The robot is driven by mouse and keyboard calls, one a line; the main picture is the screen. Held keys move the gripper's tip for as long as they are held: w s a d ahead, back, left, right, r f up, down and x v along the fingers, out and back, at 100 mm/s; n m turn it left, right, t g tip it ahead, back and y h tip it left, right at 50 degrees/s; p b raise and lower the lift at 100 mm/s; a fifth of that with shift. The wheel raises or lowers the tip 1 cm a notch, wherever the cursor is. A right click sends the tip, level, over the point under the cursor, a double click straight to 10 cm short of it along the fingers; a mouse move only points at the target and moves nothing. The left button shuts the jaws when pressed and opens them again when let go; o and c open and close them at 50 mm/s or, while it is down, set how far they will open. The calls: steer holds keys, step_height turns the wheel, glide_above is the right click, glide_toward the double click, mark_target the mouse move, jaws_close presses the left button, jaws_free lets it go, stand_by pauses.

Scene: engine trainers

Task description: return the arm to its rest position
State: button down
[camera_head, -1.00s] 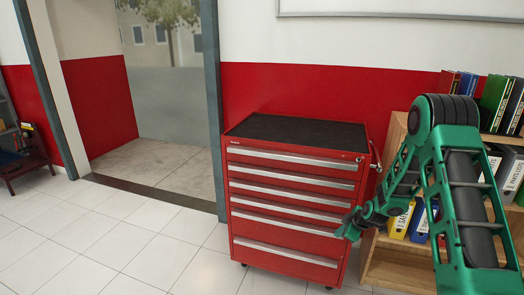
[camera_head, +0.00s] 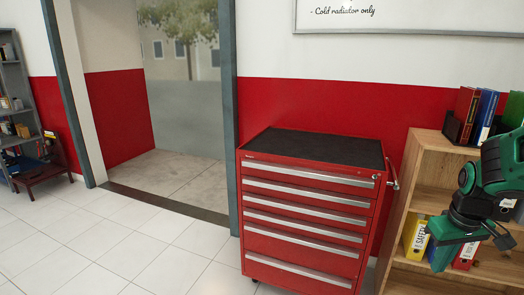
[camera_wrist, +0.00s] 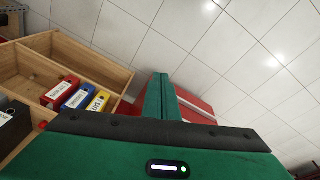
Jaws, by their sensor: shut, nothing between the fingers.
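My gripper (camera_head: 441,252) is green and shows at the right of the head view, in front of the wooden bookshelf (camera_head: 396,205). In the wrist view its fingers (camera_wrist: 160,98) are together and point away from the camera, with nothing between them. My arm is folded in at the right edge of the head view, and much of it is outside the picture.
A red tool cabinet (camera_head: 303,229) with a bare black top stands left of the bookshelf. Binders (camera_head: 416,238) fill part of a shelf behind my gripper. An open doorway (camera_head: 170,172) and clear tiled floor (camera_head: 120,250) lie to the left.

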steer(key=s+a+r+m+g, duration=0.1)
steer(key=s+r+m, duration=0.1)
steer(key=s, duration=0.7)
steer(key=s+a+r+m+y, duration=0.1)
steer(key=s+m, duration=0.3)
steer(key=s, duration=0.6)
steer(key=shift+a+r+m+g, duration=0.3)
steer(key=shift+a+r+g, duration=0.15)
steer(key=shift+a, duration=0.15)
